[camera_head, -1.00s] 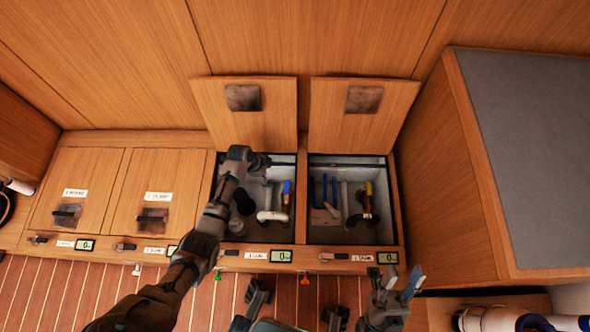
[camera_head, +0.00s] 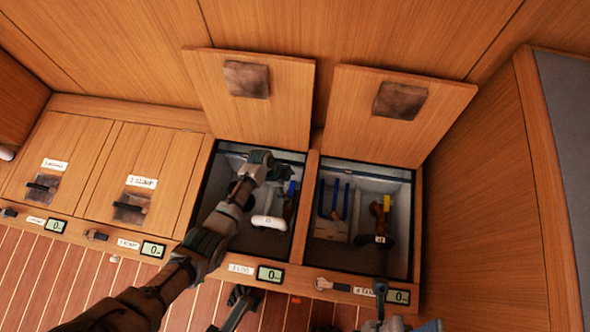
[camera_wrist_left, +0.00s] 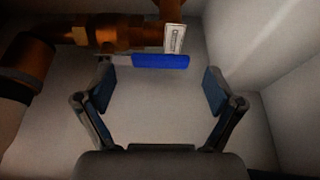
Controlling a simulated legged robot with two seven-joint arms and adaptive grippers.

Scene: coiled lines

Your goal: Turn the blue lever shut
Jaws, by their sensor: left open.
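The blue lever (camera_head: 292,188) sits on a brass valve in the left open bin. In the left wrist view the blue lever (camera_wrist_left: 160,61) lies level across the picture, roughly along the copper-coloured pipe (camera_wrist_left: 90,33), with a white tag (camera_wrist_left: 174,39) beside it. My left gripper (camera_head: 276,170) is inside that bin, just left of the lever. Its fingers (camera_wrist_left: 158,88) are wide apart and empty; the lever appears beyond and between them, apart from both. My right gripper (camera_head: 405,306) is at the bottom edge, partly cut off, with its fingers apart and nothing seen between them.
A white pipe bend (camera_head: 268,222) stands low in the same bin. The right open bin holds another valve (camera_head: 381,208) and blue pieces (camera_head: 336,200). Two raised hatch lids (camera_head: 250,100) stand behind. A wooden divider (camera_head: 306,205) separates the bins. Closed hatches (camera_head: 143,180) lie left.

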